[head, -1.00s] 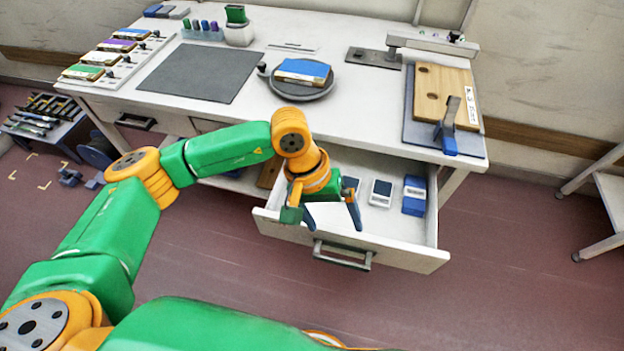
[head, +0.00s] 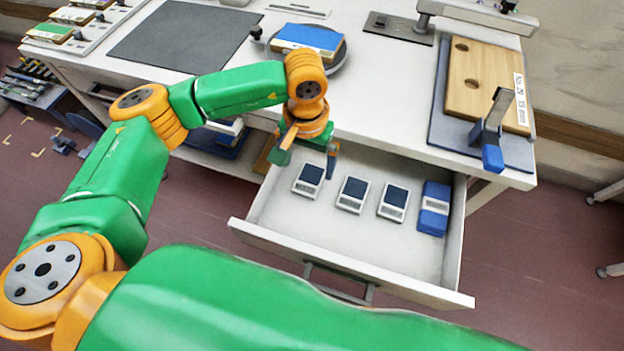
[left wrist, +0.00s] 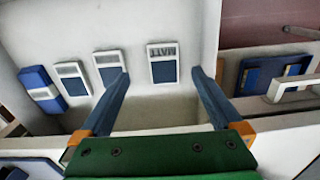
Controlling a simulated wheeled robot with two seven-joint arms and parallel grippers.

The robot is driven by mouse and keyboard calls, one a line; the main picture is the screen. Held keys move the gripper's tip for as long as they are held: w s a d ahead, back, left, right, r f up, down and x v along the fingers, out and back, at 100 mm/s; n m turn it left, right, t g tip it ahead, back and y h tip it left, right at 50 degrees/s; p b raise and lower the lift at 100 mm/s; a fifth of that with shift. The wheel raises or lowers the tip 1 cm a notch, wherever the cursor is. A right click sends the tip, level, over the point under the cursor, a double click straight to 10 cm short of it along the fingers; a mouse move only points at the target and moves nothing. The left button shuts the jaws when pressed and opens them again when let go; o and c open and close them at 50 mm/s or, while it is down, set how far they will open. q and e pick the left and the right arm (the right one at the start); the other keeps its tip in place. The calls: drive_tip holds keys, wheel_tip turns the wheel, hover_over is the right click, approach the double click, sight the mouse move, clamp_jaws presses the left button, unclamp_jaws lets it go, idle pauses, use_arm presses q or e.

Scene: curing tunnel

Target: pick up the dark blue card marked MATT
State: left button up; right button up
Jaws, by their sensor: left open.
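The MATT card (left wrist: 163,63) is dark blue with a white frame and a white label strip reading MATT. It lies flat in the open drawer. In the head view it is the leftmost card (head: 308,180), partly behind a finger. My left gripper (head: 307,161) is open above the drawer's back left part, close to this card. In the left wrist view the fingertips of the left gripper (left wrist: 160,73) stand on either side of the card, with nothing between them held. My right gripper is out of view.
Two similar cards (head: 352,194) (head: 393,202) and a blue box (head: 434,208) lie to the right in the drawer (head: 300,228). The tabletop (head: 390,100) overhangs its back. The drawer's front part is bare. A round stand with a blue-topped block (head: 309,40) is on the table.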

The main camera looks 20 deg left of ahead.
sight(306, 187)
use_arm(q)
wheel_tip(306, 187, down, 3)
drive_tip(key=shift+r+b, duration=0.15)
drive_tip(key=shift+b, duration=0.55)
drive_tip(key=shift+f, duration=0.25)
drive_tip(key=f, duration=0.2)
drive_tip(key=f+p, duration=0.2)
drive_tip(key=f, duration=0.1)
drive_tip(key=shift+s+a+f, duration=0.1)
drive_tip(key=shift+a+f, duration=0.2)
drive_tip(key=shift+f, duration=0.35)
drive_tip(key=c, duration=1.3)
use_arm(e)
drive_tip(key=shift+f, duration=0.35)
use_arm(q)
drive_tip(key=shift+r, duration=0.15)
